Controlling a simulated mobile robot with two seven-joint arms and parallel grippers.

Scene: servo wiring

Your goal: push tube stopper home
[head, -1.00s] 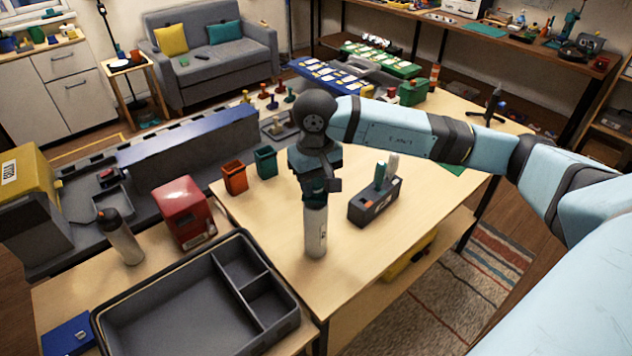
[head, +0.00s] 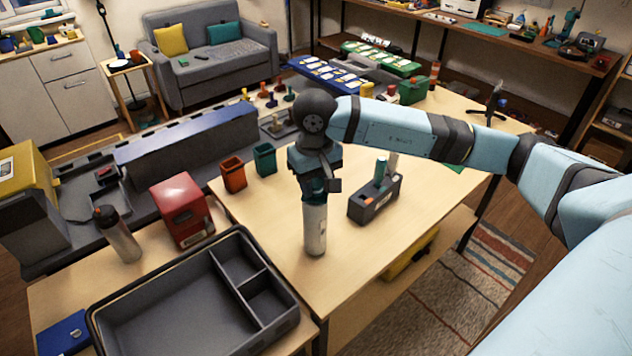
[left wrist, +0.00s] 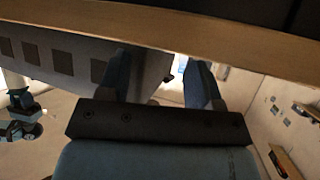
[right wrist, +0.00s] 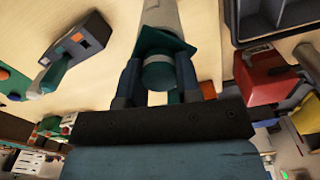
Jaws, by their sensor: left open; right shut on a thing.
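A white tube (head: 315,228) stands upright on the pale table. It also shows in the right wrist view (right wrist: 160,18). A teal stopper (right wrist: 158,72) is at its top, between my right fingers. My right gripper (head: 316,188) points down and is shut on the stopper. The fingers partly hide the stopper, and I cannot tell how deep it sits. A dark holder block (head: 367,209) to the right carries a teal piece (head: 380,172) and a pale upright piece (head: 393,162). My left gripper (left wrist: 160,82) shows only in its wrist view, open, with nothing visible between its fingers.
An orange bin (head: 233,175) and a green bin (head: 265,160) stand left of the tube. A grey divided tray (head: 170,318), a red box (head: 182,210) and a bottle (head: 118,235) are further left. A wooden edge (left wrist: 190,32) crosses the left wrist view. Table front right is clear.

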